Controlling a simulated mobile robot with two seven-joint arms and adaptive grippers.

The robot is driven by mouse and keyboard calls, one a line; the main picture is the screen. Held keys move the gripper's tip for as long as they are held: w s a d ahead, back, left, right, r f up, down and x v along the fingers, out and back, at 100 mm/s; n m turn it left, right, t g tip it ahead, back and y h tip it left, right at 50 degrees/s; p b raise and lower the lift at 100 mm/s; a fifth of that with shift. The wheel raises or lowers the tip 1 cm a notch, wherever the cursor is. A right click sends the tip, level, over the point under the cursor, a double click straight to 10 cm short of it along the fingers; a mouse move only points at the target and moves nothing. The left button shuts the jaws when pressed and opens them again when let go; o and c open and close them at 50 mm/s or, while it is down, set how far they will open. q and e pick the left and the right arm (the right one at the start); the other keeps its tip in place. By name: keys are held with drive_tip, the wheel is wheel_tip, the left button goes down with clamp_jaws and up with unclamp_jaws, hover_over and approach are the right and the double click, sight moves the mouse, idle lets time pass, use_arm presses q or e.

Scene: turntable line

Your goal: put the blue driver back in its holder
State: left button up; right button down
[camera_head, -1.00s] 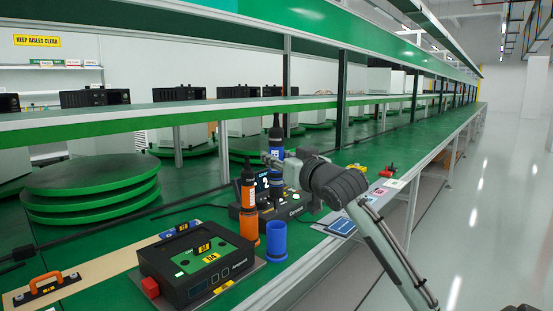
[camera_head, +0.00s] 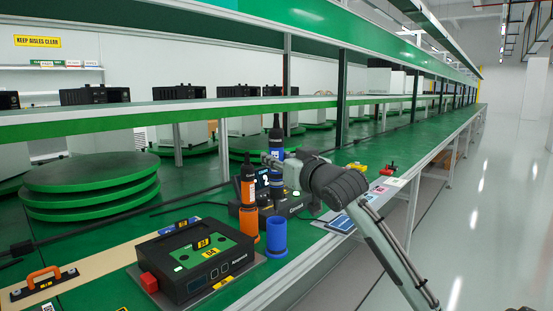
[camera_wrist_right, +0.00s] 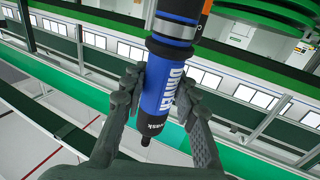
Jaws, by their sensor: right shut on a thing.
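The blue driver (camera_head: 276,153) is a dark-topped tool with a blue body, upright in the head view. My right gripper (camera_head: 271,159) is shut on it. In the wrist view, my right gripper (camera_wrist_right: 160,92) has a finger on each side of the blue body (camera_wrist_right: 158,95), and the dark tip is free. The blue holder (camera_head: 276,238) is an open cup at the table's front edge. It looks empty, and the driver appears above and apart from it. My left gripper is not in view.
An orange driver (camera_head: 248,186) stands in an orange holder (camera_head: 248,221) left of the blue holder. A controller with a screen (camera_head: 265,187) is close behind. A black fixture box (camera_head: 200,284) is at front left. Stacked green turntables (camera_head: 90,172) lie farther back.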

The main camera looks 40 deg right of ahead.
sight(278, 199)
drive_tip(key=shift+f, duration=0.15)
idle(0.4)
drive_tip(key=shift+f+b, duration=0.8)
drive_tip(key=shift+f, duration=1.1)
drive_tip(key=shift+f, duration=0.75)
drive_tip(key=shift+f+b, duration=0.2)
drive_tip(key=shift+b, duration=0.15)
drive_tip(key=shift+f+b, duration=0.95)
drive_tip(key=shift+f, duration=1)
drive_tip(key=c, duration=1.1)
unclamp_jaws()
